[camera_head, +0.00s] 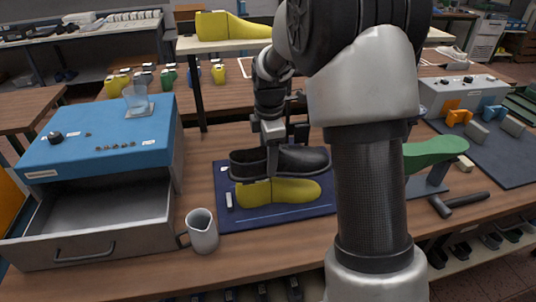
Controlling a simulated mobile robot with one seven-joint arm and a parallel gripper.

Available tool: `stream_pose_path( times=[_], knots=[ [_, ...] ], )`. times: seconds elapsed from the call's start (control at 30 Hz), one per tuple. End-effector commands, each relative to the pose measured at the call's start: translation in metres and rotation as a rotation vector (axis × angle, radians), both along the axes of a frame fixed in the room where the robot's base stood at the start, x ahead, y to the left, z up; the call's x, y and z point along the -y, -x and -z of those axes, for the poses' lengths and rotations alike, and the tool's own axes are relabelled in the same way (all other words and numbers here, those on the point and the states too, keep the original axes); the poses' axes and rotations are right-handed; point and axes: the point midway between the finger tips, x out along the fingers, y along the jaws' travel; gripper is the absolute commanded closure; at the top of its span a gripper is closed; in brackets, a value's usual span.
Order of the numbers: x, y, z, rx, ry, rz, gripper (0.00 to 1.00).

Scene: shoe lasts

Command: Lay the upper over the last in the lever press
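The upper is a black shoe shape (308,161), lying lengthwise left to right just behind the yellow last (290,191). The yellow last lies on a dark blue mat (316,209). My gripper (281,157) points down at the middle of the upper. One finger passes in front of the upper's near side, and the other is partly hidden behind it. I cannot tell whether the fingers close on it, or whether it is lifted or rests on the mat. A green last (437,151) sits on a grey stand (429,184) at the right, partly behind my arm. I cannot make out a press lever.
A hammer (460,202) lies right. A yellow last (225,27) sits on a shelf behind. My arm hides the centre right.

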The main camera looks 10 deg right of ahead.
Motion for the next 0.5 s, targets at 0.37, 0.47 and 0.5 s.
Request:
stream_pose_path(
  times=[0.37,0.47,0.5],
  knots=[
    [0.000,0.000,0.021,-0.001,0.000,0.000,0.66],
    [0.000,0.000,0.026,-0.002,0.000,0.000,0.66],
    [0.000,0.000,0.029,-0.002,0.000,-0.001,0.66]
  ],
)
